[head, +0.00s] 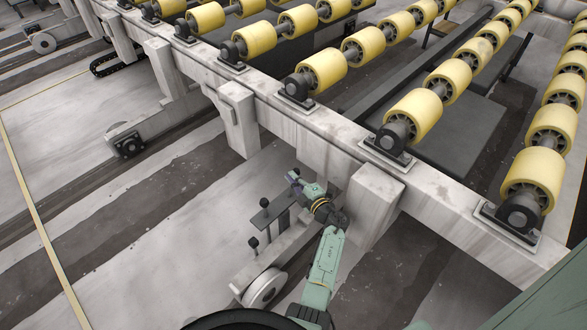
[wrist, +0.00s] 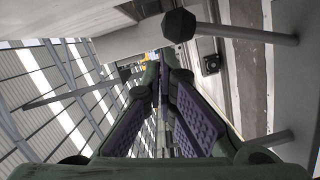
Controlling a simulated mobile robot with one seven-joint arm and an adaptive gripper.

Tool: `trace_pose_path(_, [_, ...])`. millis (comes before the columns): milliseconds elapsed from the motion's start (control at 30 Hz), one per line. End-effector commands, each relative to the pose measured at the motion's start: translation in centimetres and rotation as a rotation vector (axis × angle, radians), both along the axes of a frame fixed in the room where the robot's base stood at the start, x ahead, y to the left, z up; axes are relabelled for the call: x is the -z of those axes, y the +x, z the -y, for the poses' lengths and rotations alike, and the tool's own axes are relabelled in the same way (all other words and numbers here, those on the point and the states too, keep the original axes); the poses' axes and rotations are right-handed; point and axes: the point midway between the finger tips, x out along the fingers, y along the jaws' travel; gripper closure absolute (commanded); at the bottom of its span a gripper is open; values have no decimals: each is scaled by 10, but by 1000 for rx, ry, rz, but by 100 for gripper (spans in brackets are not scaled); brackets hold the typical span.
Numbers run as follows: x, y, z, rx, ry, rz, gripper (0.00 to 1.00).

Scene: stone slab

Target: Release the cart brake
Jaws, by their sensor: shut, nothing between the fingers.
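The cart (head: 262,258) stands under the roller frame in the head view, with a pale wheel (head: 264,288) at its front. A lever with a dark knob (head: 266,203) rises from the cart's dark plate, and a second dark knob (head: 253,243) stands nearer the wheel. Which one is the brake is not clear. My gripper (head: 294,178) is just beyond and right of the upper knob, apart from it. In the wrist view my gripper (wrist: 165,62) is shut and empty. A faceted black knob (wrist: 179,26) on a grey rod lies beside the fingertips, with no visible grip on it.
The pale roller frame (head: 300,115) carries yellow rollers (head: 322,70) above and behind my gripper. A thick pale post (head: 372,205) stands close to the right of my arm. The striped floor at left is open, with a yellow line (head: 38,225) along it.

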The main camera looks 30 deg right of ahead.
Motion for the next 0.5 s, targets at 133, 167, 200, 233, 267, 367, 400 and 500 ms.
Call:
trace_pose_path(133, [-27, 0, -1, -2, -5, 3, 100])
trace_pose_path(167, [-32, -1, -1, 0, -3, 3, 100])
trace_pose_path(200, [-40, -1, -1, -1, -3, 3, 100])
trace_pose_path(233, [-45, -1, -1, -2, -2, 3, 100])
trace_pose_path(267, [-51, 0, -1, -2, -4, 3, 100])
trace_pose_path(367, [-66, 0, -1, -2, -2, 2, 100])
trace_pose_path(400, [-70, 0, -2, -2, -1, 1, 100])
trace_pose_path(500, [-78, 0, -2, -2, 1, 0, 100])
